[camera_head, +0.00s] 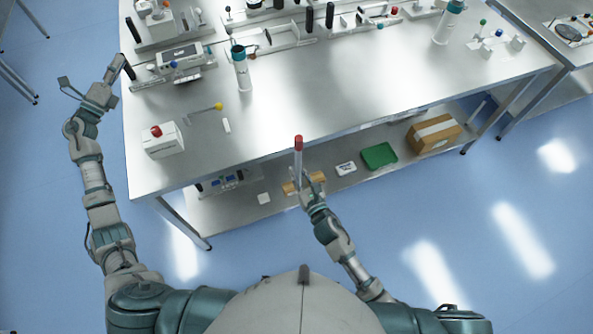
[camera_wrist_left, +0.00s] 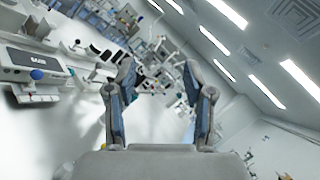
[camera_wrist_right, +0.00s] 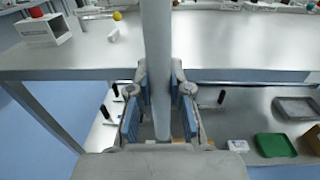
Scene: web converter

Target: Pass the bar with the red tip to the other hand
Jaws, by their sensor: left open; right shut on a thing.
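The bar (camera_head: 299,160) is light grey with a red tip (camera_head: 299,141) at its upper end. My right gripper (camera_head: 304,190) is shut on the bar in front of the table's near edge. The right wrist view shows the grey bar (camera_wrist_right: 157,60) standing between the blue finger pads of my right gripper (camera_wrist_right: 160,108); its red tip is out of that frame. My left gripper (camera_head: 95,82) is off the table's left edge, far from the bar. In the left wrist view, its fingers (camera_wrist_left: 158,95) are apart with nothing between them.
The steel table (camera_head: 330,100) has a clear middle. A white box with a red knob (camera_head: 162,140) stands at its near left corner, and a bottle (camera_head: 241,70) stands behind. The lower shelf holds a green tray (camera_head: 379,156) and a cardboard box (camera_head: 433,134).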

